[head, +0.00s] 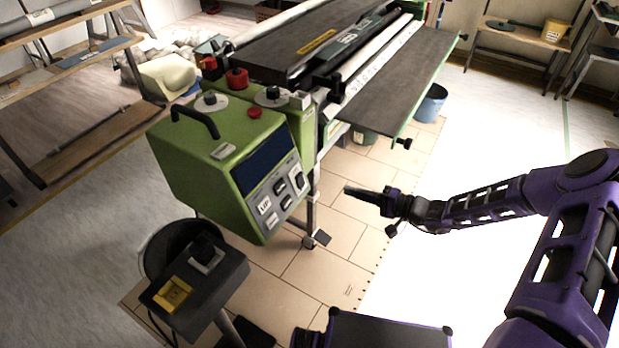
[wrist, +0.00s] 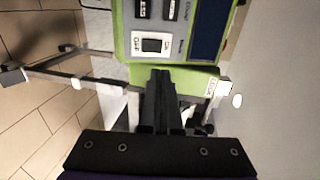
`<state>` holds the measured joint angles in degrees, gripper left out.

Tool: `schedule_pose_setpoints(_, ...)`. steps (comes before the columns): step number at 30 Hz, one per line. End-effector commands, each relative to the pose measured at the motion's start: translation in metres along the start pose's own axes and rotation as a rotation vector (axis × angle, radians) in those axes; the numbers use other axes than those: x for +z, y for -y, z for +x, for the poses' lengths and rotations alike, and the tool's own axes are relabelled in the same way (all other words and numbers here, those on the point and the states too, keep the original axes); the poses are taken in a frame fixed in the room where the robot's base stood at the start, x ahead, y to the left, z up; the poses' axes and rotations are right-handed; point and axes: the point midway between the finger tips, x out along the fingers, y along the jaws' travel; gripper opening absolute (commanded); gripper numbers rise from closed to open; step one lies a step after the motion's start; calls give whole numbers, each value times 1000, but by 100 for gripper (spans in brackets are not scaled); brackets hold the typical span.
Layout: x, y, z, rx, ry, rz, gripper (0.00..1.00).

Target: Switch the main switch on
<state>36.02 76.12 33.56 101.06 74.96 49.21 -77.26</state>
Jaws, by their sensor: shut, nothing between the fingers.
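The main switch is probably the black rocker on a white plate marked On and Off (wrist: 151,45) in the wrist view. In the head view it seems to be the larger switch (head: 297,180) at the right of the panel on the green control box (head: 192,163). I cannot tell which side of the rocker is pressed. My gripper (head: 349,189) is shut and empty. It points left toward the box, a short gap to the right of the panel. In the wrist view the fingertips (wrist: 160,73) overlap the green box edge just below the switch.
Other switches (head: 264,206) and a dark display (head: 265,164) share the panel. The pasting machine's long dark table (head: 405,80) extends behind. A dark stand with a yellow piece (head: 173,293) is at lower left. The floor right of my gripper is clear.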

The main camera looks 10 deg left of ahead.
Motion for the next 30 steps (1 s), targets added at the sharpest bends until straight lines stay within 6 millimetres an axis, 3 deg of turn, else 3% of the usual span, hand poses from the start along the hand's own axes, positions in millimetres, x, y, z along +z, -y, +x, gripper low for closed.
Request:
schedule_pose_setpoints(7,1,-1,17,2,2,-1,0)
schedule_pose_setpoints(21,1,-2,112,3,3,-1,0)
schedule_pose_setpoints(30,0,-2,139,4,0,0,0)
